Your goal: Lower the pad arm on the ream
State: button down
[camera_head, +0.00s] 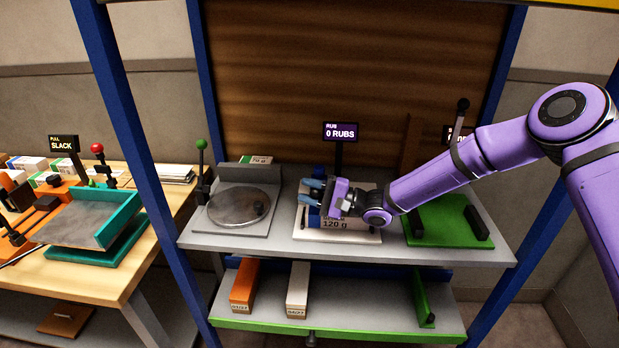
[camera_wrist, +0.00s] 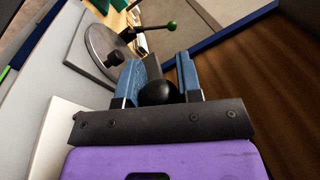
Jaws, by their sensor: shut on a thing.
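My gripper (camera_head: 308,191) is over the white plate (camera_head: 367,236) in the middle of the grey bench. In the wrist view its two blue fingers (camera_wrist: 160,80) are shut around a black ball knob (camera_wrist: 158,93), which I take to be the pad arm's knob. The rest of the pad arm is hidden behind my gripper. The ream (camera_head: 333,224), with a "120 g" label, lies on the plate beneath my gripper and is partly covered by it. I cannot tell whether the pad touches the ream.
A sign (camera_head: 340,131) behind reads "0 RUBS". A round grey turntable (camera_head: 238,205) with a green-knobbed lever (camera_head: 201,145) stands left. A green tray (camera_head: 445,222) with black blocks stands right, under my arm. Blue posts frame the bench. A wooden table (camera_head: 88,285) is at far left.

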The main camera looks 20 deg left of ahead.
jog(key=shift+s+d+f+n+g, duration=0.15)
jog(key=shift+s+f+n, duration=0.25)
jog(key=shift+f+n, duration=0.4)
jog(key=shift+s+d+f+n+g, duration=0.1)
jog(key=shift+s+f+n+g, duration=0.3)
jog(key=shift+f, duration=0.7)
jog(key=shift+t, duration=0.35)
jog(key=c, duration=0.8)
grip_release()
